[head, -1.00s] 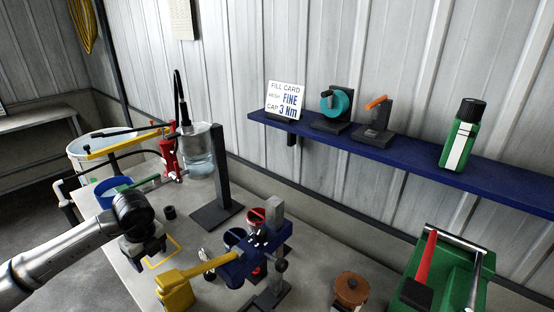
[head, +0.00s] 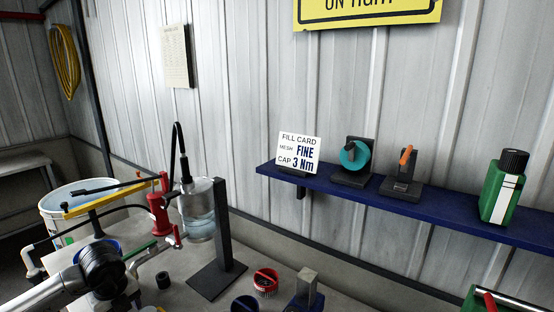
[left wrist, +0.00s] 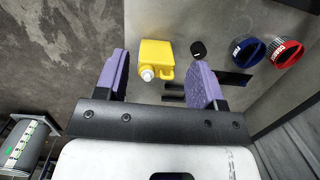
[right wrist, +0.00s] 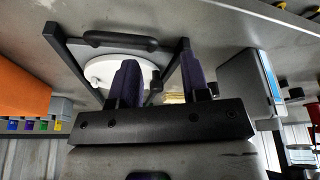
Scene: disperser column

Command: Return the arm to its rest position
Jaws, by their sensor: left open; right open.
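In the head view, my left arm reaches in from the lower left, with its dark wrist (head: 100,268) over the bench in front of a blue-rimmed vessel. Its fingertips are not clear there. In the left wrist view, my left gripper (left wrist: 160,80) is open, its purple fingers wide apart with nothing held. A yellow jug (left wrist: 156,54) shows beyond the gap, apart from the fingers. In the right wrist view, my right gripper (right wrist: 162,80) is open and empty. A white round disc (right wrist: 115,72) in a dark frame lies behind its fingers. My right arm is outside the head view.
A dark upright post (head: 222,235) stands near a clear water vessel (head: 198,212) and a red pump (head: 160,205). A blue shelf (head: 330,187) runs along the wall, holding a fill card (head: 298,152) and a green bottle (head: 503,187). A red-rimmed cup (head: 265,283) sits on the bench.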

